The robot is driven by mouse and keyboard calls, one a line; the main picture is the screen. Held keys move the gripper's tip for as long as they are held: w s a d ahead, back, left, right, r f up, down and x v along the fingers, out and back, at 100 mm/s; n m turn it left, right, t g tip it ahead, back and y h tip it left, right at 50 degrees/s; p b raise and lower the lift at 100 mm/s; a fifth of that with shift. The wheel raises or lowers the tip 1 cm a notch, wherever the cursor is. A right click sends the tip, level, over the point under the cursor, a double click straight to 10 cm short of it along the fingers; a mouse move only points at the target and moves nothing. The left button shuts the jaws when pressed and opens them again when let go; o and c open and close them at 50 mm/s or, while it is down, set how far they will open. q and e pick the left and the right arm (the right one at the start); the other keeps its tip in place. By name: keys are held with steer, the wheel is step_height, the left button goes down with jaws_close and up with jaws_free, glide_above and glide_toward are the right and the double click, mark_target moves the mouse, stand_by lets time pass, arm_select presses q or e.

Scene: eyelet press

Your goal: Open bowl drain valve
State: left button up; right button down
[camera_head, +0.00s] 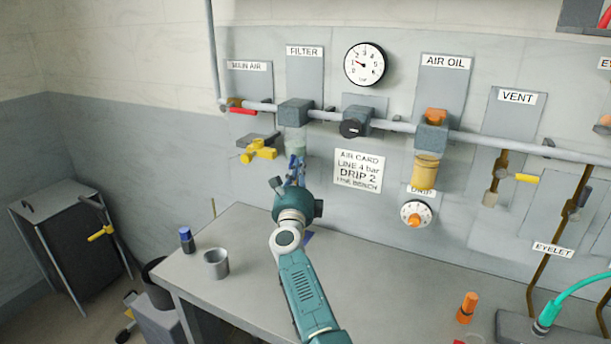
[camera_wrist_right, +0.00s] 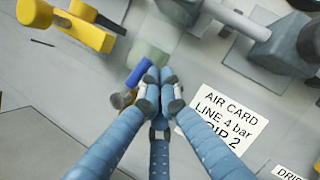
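The filter bowl (camera_head: 295,143) is a pale, greenish translucent cup under the dark block below the FILTER label. It also shows in the right wrist view (camera_wrist_right: 150,56). Below it in the wrist view are a small blue lever (camera_wrist_right: 138,73) and a brass piece (camera_wrist_right: 122,99), which look like the drain valve. My right gripper (camera_wrist_right: 158,78) has its blue fingers drawn together right beside the blue lever. I cannot tell whether they touch it; nothing shows between the fingertips. In the head view this gripper (camera_head: 296,163) is just below the bowl. My left gripper is out of view.
A yellow-handled valve (camera_head: 258,151) is left of the bowl. The air card (camera_head: 358,171) is on the wall to the right. The grey bench (camera_head: 250,235) below carries a grey cup (camera_head: 215,263), a blue-capped bottle (camera_head: 187,240) and an orange bottle (camera_head: 467,307). The pipe (camera_head: 380,123) runs above.

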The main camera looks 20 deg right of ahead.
steer(key=shift+w+r, duration=0.1)
steer(key=shift+w, duration=0.4)
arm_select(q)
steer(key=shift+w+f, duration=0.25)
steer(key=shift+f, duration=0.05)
arm_select(e)
steer(key=shift+a, duration=0.1)
